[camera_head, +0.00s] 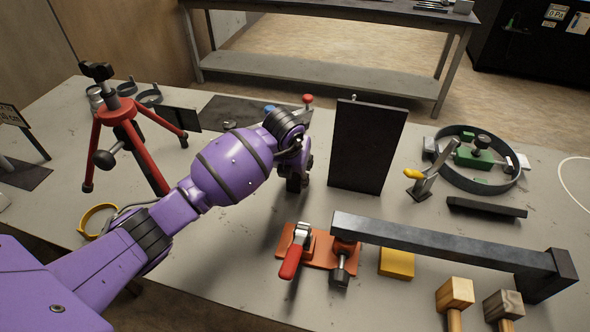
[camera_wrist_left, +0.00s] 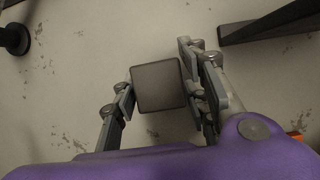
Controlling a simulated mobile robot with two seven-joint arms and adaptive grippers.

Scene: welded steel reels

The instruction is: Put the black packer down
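My left gripper (camera_head: 297,172) reaches in from the left, pointing down over the middle of the table. In the left wrist view, the gripper (camera_wrist_left: 160,90) has a finger on each side of a dark, square-faced block, the black packer (camera_wrist_left: 158,87). The fingers appear closed against its two sides. In the head view the packer is mostly hidden by my wrist and fingers, and I cannot tell whether it touches the table. My right gripper is not in view.
A dark upright plate (camera_head: 367,146) stands just right of my gripper. A red toggle clamp (camera_head: 292,260) and a long steel bar (camera_head: 440,243) lie nearer. A red tripod (camera_head: 130,125) stands left. A steel ring (camera_head: 476,160) and a flat black bar (camera_head: 487,207) lie right.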

